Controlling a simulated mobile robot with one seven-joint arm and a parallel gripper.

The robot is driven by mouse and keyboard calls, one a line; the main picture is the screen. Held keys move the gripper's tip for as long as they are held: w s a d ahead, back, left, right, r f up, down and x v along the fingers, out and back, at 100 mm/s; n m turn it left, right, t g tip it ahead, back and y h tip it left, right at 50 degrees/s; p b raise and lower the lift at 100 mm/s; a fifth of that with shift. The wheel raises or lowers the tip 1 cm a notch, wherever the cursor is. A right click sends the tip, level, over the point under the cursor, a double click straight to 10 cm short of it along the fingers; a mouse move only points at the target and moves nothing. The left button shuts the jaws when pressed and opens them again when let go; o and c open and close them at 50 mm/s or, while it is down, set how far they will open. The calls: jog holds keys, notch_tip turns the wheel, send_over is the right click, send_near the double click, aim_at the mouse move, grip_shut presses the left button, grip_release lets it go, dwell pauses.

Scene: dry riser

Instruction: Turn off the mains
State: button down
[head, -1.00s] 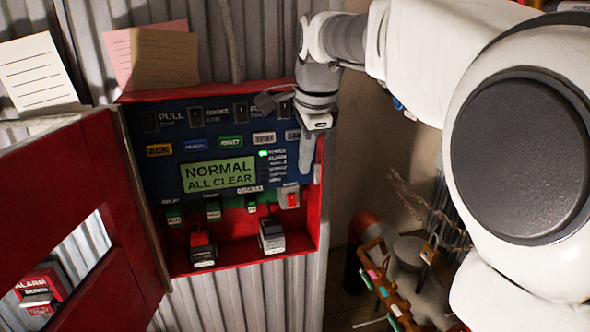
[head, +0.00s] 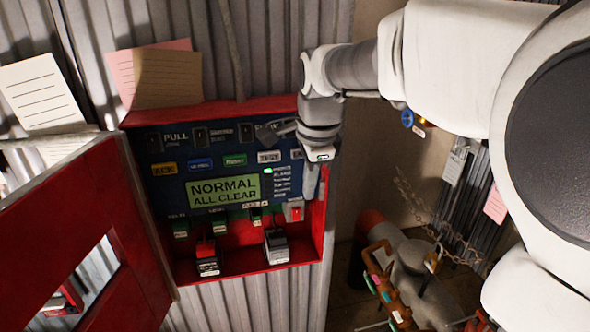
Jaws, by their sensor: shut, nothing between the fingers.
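An open red cabinet (head: 225,108) on the corrugated wall holds a dark blue panel. A small red rocker switch (head: 296,213) in a pale housing sits at the panel's lower right; the small label above it is hard to read. The green display (head: 222,191) reads "NORMAL ALL CLEAR". My gripper (head: 309,196) points down in front of the panel's right side, its fingers shut and empty. The fingertips appear just above and slightly right of the red switch. I cannot tell whether they touch it. My gripper hides part of the panel's right edge.
The red cabinet door (head: 85,230) is swung open to the left. A black-and-red plug-like block (head: 208,259) and a grey one (head: 276,247) stand at the cabinet's bottom. Pipes and a valve (head: 410,258) stand lower right. Paper notes (head: 165,78) are above the cabinet.

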aim_at(296, 214)
jog(key=shift+s+f, duration=0.1)
jog(key=shift+f, duration=0.1)
dwell(0.3)
jog(key=x, duration=0.3)
jog(key=w+x, duration=0.1)
jog(key=x, duration=0.3)
jog(key=w+x, duration=0.1)
jog(key=x, duration=0.3)
jog(key=shift+a+r+p, duration=0.2)
jog(key=shift+r+p, duration=0.05)
jog(key=shift+p, duration=0.15)
jog(key=shift+w+a+f, duration=0.15)
jog(key=shift+w+f, duration=0.1)
jog(key=shift+w, duration=0.45)
